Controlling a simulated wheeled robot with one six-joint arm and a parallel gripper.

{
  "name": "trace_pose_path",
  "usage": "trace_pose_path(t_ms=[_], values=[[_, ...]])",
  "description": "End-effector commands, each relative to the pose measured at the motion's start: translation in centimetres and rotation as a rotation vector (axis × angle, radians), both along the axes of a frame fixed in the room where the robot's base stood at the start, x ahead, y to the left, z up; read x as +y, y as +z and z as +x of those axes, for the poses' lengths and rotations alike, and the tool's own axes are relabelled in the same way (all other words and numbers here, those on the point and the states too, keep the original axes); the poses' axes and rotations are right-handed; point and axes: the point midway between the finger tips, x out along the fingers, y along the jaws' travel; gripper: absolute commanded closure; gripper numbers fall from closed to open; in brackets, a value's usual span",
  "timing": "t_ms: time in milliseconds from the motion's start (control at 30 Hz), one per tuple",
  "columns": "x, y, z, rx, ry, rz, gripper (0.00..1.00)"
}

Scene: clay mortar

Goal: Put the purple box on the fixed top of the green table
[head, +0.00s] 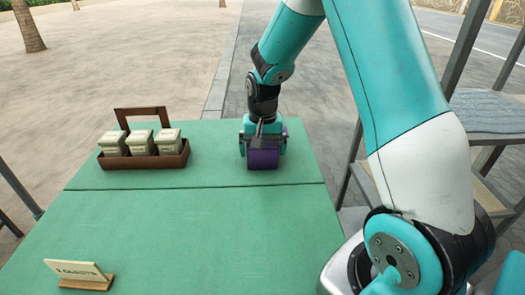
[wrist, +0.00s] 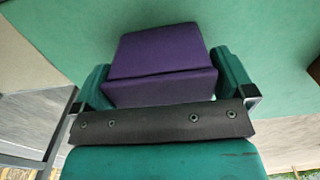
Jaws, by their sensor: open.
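The purple box (head: 263,158) rests on the far section of the green table, beyond the seam, near its right side. My gripper (head: 263,143) is over it, with one finger on each side. In the wrist view the purple box (wrist: 162,52) sits between the teal fingers of my open gripper (wrist: 165,82); whether they touch its sides I cannot tell. The green table (head: 190,235) has a dark seam across it, dividing a near section from a far one. The box's underside is hidden.
A brown handled carrier (head: 172,160) with pale lidded jars stands left of the box on the far section. A small sign on a wooden stand (head: 80,274) is at the near left. The near section's middle is bare. A grey shelf rack (head: 487,112) stands right of the table.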

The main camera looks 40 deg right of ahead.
Motion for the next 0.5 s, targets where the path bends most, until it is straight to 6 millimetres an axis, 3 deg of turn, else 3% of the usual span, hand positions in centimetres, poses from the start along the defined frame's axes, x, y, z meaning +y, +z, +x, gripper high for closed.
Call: trace_pose_path(t_ms=[300,500], values=[[0.0,7.2,0.1,-0.007,0.0,-0.001,0.0],[0.0,10.2,0.1,-0.004,0.0,-0.001,0.0]])
